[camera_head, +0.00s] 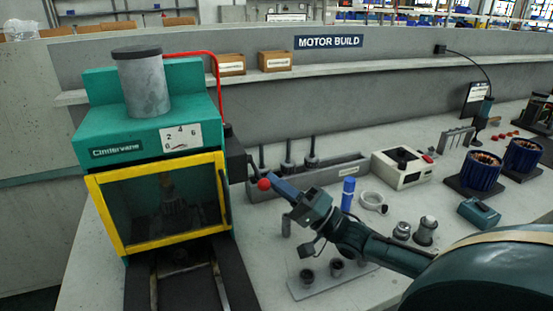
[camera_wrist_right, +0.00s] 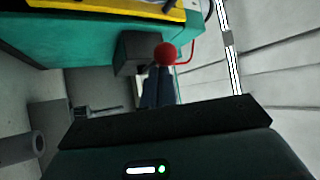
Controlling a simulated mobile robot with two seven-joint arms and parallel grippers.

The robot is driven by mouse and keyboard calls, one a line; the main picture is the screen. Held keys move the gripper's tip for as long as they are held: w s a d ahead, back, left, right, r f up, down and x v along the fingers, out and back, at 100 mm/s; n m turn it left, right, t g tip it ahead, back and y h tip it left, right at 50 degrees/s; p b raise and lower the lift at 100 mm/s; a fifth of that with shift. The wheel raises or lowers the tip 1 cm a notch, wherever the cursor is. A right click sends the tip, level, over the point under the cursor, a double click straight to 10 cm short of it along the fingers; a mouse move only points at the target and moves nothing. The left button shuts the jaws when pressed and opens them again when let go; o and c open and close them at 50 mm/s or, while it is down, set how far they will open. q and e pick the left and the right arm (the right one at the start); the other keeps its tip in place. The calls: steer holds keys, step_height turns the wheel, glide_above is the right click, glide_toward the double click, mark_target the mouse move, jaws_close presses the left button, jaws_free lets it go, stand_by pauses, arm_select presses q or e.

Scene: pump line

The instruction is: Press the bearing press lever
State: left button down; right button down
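The teal bearing press (camera_head: 140,130) stands at the left of the bench, with a yellow-framed clear guard (camera_head: 160,205) across its front. A dark part shows dimly behind the guard. The press lever's red ball knob (camera_head: 264,184) sticks out to the right of the press, beside its dark side box (camera_head: 236,160). My right gripper (camera_head: 276,184) is at the knob's right side, its blue fingers pointing at it. In the right wrist view the red knob (camera_wrist_right: 165,54) sits just beyond the fingertips (camera_wrist_right: 160,75), which look closed together; contact is unclear. My left gripper is out of view.
A grey parts trough (camera_head: 335,175) with upright pins lies behind my right gripper. A blue bottle (camera_head: 348,193), a white boxed device (camera_head: 402,168) and a plate with dark cups (camera_head: 318,284) stand near my forearm. Blue motor stators (camera_head: 481,171) are at the right.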

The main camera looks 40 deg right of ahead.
steer(key=shift+w+f, duration=0.1)
steer(key=shift+f, duration=0.45)
steer(key=shift+d+f, duration=0.1)
stand_by(1.4)
steer(key=shift+s+d+f, duration=0.15)
steer(key=shift+s, duration=0.15)
steer(key=s+d+p, duration=0.1)
steer(key=s+d, duration=0.5)
steer(key=s, duration=0.4)
steer(key=shift+s+p, duration=0.35)
steer(key=shift+d, duration=0.1)
